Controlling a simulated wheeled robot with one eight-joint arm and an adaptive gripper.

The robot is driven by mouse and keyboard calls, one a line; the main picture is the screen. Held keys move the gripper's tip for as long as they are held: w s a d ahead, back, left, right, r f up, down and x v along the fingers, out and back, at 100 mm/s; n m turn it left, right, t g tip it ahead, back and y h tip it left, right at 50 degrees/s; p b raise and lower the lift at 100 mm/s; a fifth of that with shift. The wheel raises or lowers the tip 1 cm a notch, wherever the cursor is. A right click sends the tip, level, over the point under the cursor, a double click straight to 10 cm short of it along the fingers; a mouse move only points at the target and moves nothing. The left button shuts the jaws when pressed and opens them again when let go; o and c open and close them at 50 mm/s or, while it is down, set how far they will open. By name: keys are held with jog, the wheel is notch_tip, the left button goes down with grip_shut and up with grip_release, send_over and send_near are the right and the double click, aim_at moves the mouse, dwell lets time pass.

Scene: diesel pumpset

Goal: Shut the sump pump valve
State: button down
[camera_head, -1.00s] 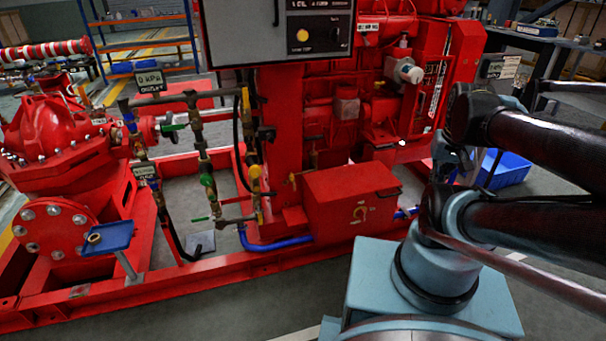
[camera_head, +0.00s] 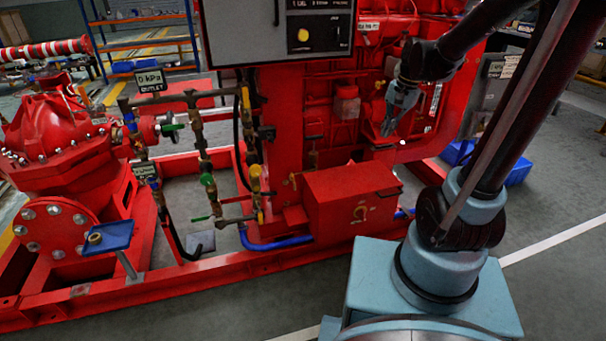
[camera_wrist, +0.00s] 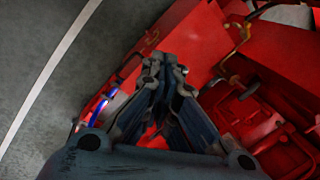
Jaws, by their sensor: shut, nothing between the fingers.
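No readable label marks the sump pump valve, so I cannot tell for certain which fitting it is. A yellow hook-shaped part (camera_head: 360,213) is on the front of the red box. My gripper (camera_head: 387,132) is shut and empty, pointing down in front of the engine, above and right of the box. Its closed fingers (camera_wrist: 165,62) fill the wrist view's middle.
A pipe stand with several valves, including a green one (camera_head: 207,180) and a yellow one (camera_head: 255,171), stands left of the engine. The control panel (camera_head: 275,32) overhangs above. A blue hose (camera_head: 275,244) runs along the red base frame (camera_head: 180,285). Open floor lies at right.

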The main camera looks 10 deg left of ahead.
aim_at(292, 176)
jog(key=w+a+f+m+g+y, duration=0.1)
jog(key=w+a+f+m, duration=0.1)
jog(key=w+a+f, duration=0.65)
jog(key=w+a+f+m+g, duration=0.1)
jog(key=w+a+f+m, duration=0.3)
jog(key=a, duration=0.7)
jog(key=shift+g, duration=0.5)
jog(key=a+f, duration=0.3)
jog(key=f, duration=0.2)
jog(key=a+f, duration=0.3)
jog(key=f, duration=0.3)
jog(key=a+f, duration=0.3)
jog(key=f, duration=0.3)
jog(key=shift+w, duration=0.1)
jog(key=shift+s+a, duration=0.6)
jog(key=shift+a, duration=0.2)
jog(key=shift+s+a, duration=0.55)
jog(key=shift+a, duration=0.2)
